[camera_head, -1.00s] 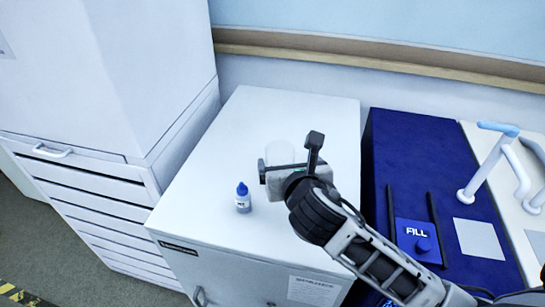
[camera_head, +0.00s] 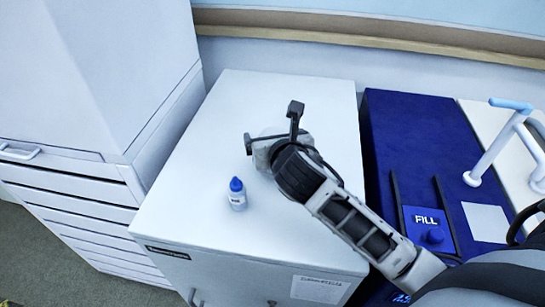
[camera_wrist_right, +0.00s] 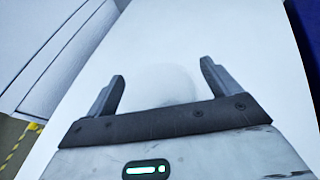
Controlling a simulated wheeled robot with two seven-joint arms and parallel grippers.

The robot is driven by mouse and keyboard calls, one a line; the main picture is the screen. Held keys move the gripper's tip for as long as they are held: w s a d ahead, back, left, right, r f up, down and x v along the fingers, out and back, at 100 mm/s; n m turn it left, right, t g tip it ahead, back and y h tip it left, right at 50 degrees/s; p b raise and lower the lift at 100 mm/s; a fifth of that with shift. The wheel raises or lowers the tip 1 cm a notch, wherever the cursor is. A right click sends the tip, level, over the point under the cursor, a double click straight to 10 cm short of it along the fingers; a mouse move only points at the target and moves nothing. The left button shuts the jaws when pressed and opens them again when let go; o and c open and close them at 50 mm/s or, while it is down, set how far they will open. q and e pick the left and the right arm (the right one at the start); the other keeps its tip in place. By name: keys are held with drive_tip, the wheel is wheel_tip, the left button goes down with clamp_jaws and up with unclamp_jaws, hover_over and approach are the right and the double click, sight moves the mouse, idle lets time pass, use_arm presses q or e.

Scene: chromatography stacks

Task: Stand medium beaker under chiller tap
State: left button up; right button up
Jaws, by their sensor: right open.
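The clear beaker (camera_wrist_right: 168,82) is very faint against the white cabinet top; in the right wrist view it shows between the fingers. In the head view my gripper mostly hides it. My right gripper (camera_head: 272,126) is open over the cabinet top, one finger on each side of the beaker; it also shows in the right wrist view (camera_wrist_right: 162,76). I cannot tell whether the fingers touch the glass. My left gripper is out of view.
A small blue-capped bottle (camera_head: 237,195) stands on the white cabinet (camera_head: 190,215), in front of the gripper. A grey square (camera_head: 486,222) lies on the chiller top near the tap. A drawer unit (camera_head: 80,190) stands at left, and a wall closes the back.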

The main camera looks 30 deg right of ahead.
drive_tip(key=c, duration=1.1)
drive_tip(key=shift+c, duration=0.5)
drive_tip(key=shift+r, duration=0.1)
